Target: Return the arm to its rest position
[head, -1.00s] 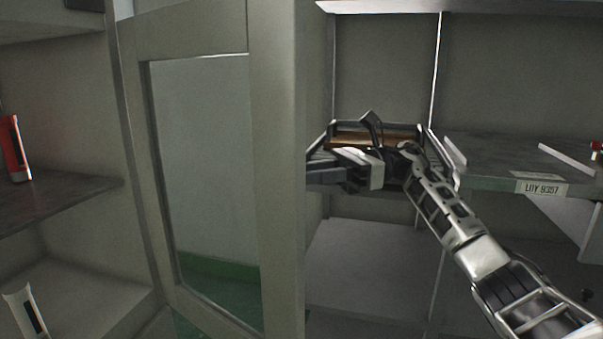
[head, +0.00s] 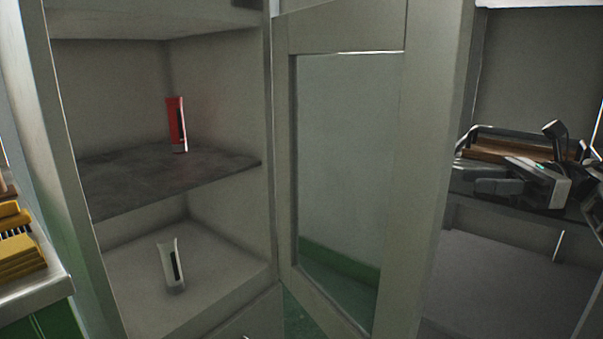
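My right gripper (head: 482,178) shows at the right edge of the head view, pointing left in front of the shelf compartment. Its dark fingers lie close to the open door's edge, and I cannot tell whether they are apart or shut. A brown, wood-coloured block in a dark-framed tray (head: 470,133) shows just behind and above it. I cannot see anything held. Most of my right arm is cut off by the picture's edge. My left gripper is not in view.
A glass-paned cabinet door (head: 440,130) stands open just left of my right gripper. Yellow pieces (head: 20,262) lie on a counter at far left.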

